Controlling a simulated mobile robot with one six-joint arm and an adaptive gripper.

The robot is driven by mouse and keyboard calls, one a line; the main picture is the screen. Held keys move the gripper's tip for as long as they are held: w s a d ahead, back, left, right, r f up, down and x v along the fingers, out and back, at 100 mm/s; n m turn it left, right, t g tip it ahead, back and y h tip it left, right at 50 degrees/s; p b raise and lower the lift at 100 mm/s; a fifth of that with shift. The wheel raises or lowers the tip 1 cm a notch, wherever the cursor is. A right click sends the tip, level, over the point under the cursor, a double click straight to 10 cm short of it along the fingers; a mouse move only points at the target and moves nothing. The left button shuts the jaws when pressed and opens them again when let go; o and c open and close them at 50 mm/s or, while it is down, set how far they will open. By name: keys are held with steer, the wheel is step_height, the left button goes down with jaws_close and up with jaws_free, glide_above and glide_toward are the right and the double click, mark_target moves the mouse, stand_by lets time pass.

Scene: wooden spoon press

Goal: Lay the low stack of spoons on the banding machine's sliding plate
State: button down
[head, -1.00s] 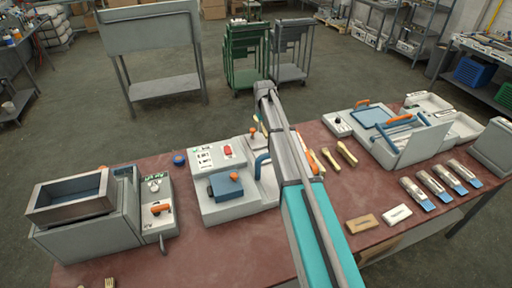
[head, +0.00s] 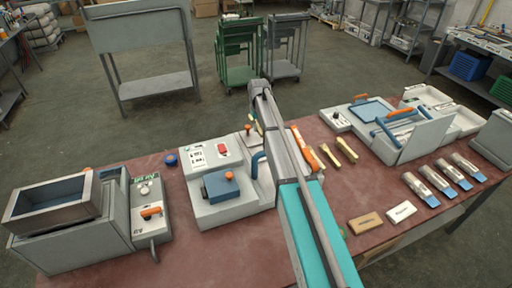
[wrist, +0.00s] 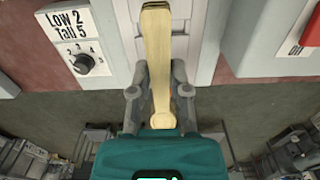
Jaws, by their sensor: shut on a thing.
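My gripper (wrist: 158,82) is shut on a low stack of pale wooden spoons (wrist: 157,50), which points away from my wrist in the wrist view. How many spoons it holds cannot be told. Beyond and below it is a pale grey plate-like part (wrist: 183,50) of the banding machine (head: 237,203); whether the spoons touch it cannot be told. The machine's "Low 2 Tall 5" dial panel (wrist: 72,42) is to the left and a red control (wrist: 312,25) to the right. In the head view my arm hides most of the gripper and part of the machine.
A grey press with an open box top (head: 75,230) stands at the left. Right of my arm lie loose spoons (head: 345,148), two small blocks (head: 401,212) and several blue-ended bundles (head: 434,178). A larger machine (head: 410,140) stands behind them. Bare red tabletop (head: 245,245) shows in front.

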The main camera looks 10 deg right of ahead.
steer(key=shift+f, duration=0.1)
steer(key=b, duration=0.6)
glide_above(258, 144)
steer(key=s, duration=0.3)
steer(key=f, duration=0.6)
steer(key=shift+w+a, duration=0.2)
steer(key=shift+a, duration=0.1)
steer(key=shift+f, duration=0.15)
steer(key=shift+f+b, duration=1.75)
steer(key=shift+b, duration=0.25)
steer(key=shift+f, duration=0.1)
steer(key=c, duration=0.6)
jaws_free()
step_height(258, 144, up, 12)
steer(key=p, duration=1.2)
